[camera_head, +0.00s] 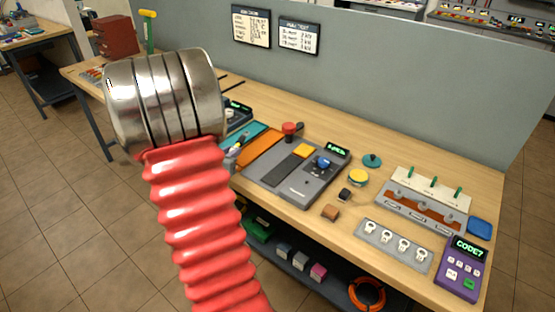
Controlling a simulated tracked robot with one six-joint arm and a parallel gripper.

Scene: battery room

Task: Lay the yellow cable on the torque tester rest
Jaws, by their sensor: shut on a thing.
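A red ribbed sleeve with a banded metal end, part of my own arm, fills the left foreground. My gripper does not show clearly; it may be hidden behind that metal end. I cannot make out a yellow cable for certain. A small grey and yellow item (237,145) shows just right of the metal end, too small and partly covered to name. A grey device (296,188) with a green display, a blue knob and a yellow square lies mid-bench; it may be the torque tester. I cannot pick out its rest.
A grey partition (400,95) stands behind. An orange ring (367,294) is on the lower shelf.

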